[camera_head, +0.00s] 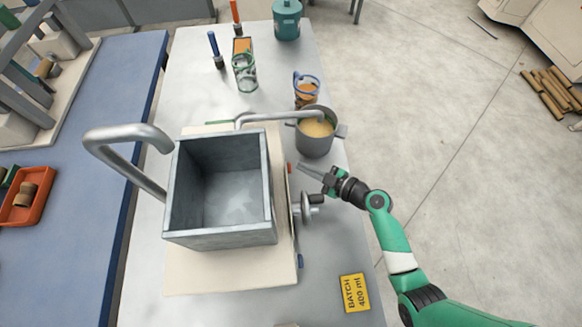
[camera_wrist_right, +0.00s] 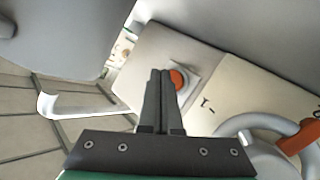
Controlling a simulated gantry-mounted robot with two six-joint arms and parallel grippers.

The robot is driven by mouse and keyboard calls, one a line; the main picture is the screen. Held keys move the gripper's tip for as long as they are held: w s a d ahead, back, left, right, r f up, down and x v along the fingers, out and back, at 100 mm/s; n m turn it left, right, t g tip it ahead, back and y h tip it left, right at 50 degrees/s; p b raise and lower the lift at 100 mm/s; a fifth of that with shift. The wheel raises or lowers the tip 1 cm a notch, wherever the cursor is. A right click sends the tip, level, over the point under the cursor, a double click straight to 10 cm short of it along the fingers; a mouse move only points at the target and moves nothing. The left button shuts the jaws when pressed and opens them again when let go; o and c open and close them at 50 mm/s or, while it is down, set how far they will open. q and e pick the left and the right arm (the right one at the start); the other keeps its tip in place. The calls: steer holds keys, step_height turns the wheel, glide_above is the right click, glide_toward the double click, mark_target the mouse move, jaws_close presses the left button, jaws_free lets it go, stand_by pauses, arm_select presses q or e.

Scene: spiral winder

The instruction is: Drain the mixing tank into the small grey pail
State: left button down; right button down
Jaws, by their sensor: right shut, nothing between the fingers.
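The mixing tank (camera_head: 268,190) is a square grey open-topped box; its inside shows bare grey walls and floor. A pipe (camera_head: 265,117) runs from its back over the small grey pail (camera_head: 315,145), which holds yellowish liquid. My right gripper (camera_head: 303,169) is shut and empty, just right of the tank and in front of the pail. In the right wrist view its fingertips (camera_wrist_right: 160,72) appear beside a round orange-red button (camera_wrist_right: 178,78) on a pale plate; contact cannot be told. A handwheel (camera_head: 314,200) sits on the tank's right side. My left gripper is out of view.
A curved metal pipe (camera_head: 125,140) stands left of the tank. Behind are a glass jar (camera_head: 245,75), a blue-handled jug (camera_head: 306,90) and a teal canister (camera_head: 287,20). A yellow "BATCH 400 ml" card (camera_head: 354,293) lies at the table's front right.

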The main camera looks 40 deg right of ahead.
steer(key=shift+s+d+f+b, duration=0.1)
steer(key=shift+s+d+b, duration=0.2)
steer(key=shift+d, duration=0.25)
steer(key=shift+s+d, duration=0.4)
steer(key=shift+d, duration=0.4)
steer(key=shift+s+d, duration=0.55)
steer(key=shift+d, duration=0.3)
